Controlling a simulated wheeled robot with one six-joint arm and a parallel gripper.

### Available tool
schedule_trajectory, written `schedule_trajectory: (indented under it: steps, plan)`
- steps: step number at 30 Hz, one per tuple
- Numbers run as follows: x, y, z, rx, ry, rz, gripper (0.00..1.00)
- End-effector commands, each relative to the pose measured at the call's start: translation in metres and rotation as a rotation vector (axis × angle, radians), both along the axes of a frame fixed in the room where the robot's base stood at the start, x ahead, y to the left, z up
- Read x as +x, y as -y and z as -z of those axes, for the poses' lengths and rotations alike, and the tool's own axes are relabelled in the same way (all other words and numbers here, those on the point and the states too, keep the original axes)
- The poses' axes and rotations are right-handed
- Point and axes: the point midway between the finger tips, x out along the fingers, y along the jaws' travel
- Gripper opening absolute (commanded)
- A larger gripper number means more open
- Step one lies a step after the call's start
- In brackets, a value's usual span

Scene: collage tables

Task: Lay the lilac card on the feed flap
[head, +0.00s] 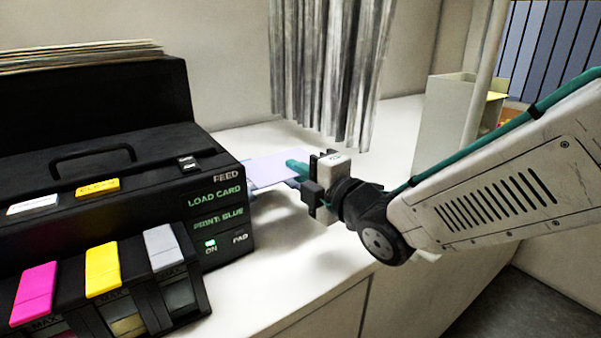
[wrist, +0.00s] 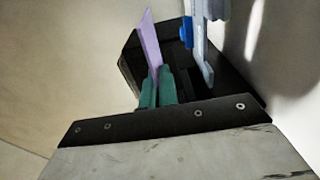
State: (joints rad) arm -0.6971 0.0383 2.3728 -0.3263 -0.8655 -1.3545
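The lilac card (head: 272,166) is a thin flat sheet at the right side of the black printer. My gripper (head: 296,170) is shut on its near end with teal fingertips. In the wrist view the card (wrist: 150,40) stands edge-on between the fingertips (wrist: 157,88). The feed flap (head: 262,188) is a pale blue-grey piece beside the printer, mostly hidden under the card. In the wrist view the flap (wrist: 203,45) shows to the right of the card, with a visible gap between them. The card's far end is near the printer's side.
The black printer (head: 222,228) reads "FEED", "LOAD CARD" and "PRINT: BLUE". Magenta, yellow and grey tabs line its front. A grey curtain (head: 325,70) hangs behind my gripper. A pale box (head: 445,115) stands at the right. The white counter (head: 285,240) in front is clear.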

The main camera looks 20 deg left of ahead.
Motion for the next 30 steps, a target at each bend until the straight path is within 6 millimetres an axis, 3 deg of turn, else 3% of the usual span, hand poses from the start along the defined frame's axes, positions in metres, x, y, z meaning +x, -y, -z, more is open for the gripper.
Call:
schedule_trajectory:
  steps: [8,23,30]
  plan:
    - [0.007,-0.006,0.011,0.000,0.001,0.001,0.00]
    - [0.040,-0.044,0.042,-0.001,-0.001,0.002,0.00]
    - [0.040,-0.044,0.063,0.001,0.001,0.003,0.00]
